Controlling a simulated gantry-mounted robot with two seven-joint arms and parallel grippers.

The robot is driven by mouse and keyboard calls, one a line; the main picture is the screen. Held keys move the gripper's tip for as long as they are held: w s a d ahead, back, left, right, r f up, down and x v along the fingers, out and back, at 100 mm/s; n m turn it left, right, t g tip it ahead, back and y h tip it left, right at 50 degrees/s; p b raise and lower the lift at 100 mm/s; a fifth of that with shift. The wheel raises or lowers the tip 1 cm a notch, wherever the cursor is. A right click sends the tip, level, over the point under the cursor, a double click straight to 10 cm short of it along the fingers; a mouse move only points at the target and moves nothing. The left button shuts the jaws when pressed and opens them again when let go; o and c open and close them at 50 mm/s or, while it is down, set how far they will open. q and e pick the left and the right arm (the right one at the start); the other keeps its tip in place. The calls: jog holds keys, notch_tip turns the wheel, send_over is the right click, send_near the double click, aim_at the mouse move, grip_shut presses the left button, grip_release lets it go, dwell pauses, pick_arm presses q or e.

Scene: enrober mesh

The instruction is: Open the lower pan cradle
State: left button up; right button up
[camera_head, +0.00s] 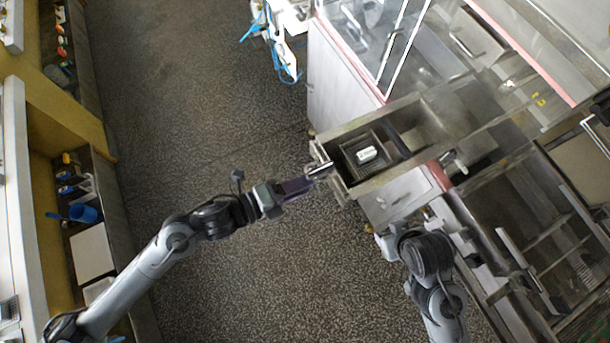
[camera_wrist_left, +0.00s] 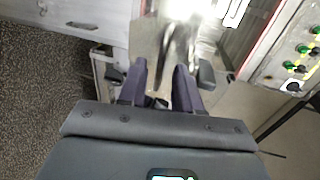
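A metal drawer-like pan cradle (camera_head: 349,178) stands out from the machine in the head view, its inside visible from above. I cannot tell whether it is the lower one. A small white block (camera_head: 366,154) lies in the dark pan inside it. My left gripper (camera_head: 318,171) is at the cradle's front end, by a bright metal bar. In the left wrist view its two dark fingers (camera_wrist_left: 160,72) stand apart, with a gap between them. Whether they grip the bar is hidden. My right arm shows at lower right, but its fingers cannot be seen.
The machine's white cabinet (camera_head: 345,85) and glass-fronted housing stand behind the cradle. A control panel (camera_wrist_left: 295,60) is at right in the left wrist view. Shelves (camera_head: 92,215) line the left wall. The speckled floor (camera_head: 215,110) between is clear.

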pick_arm(q)
jog(key=b+v, duration=0.1)
jog(key=v, duration=0.8)
jog(key=shift+a, duration=0.1)
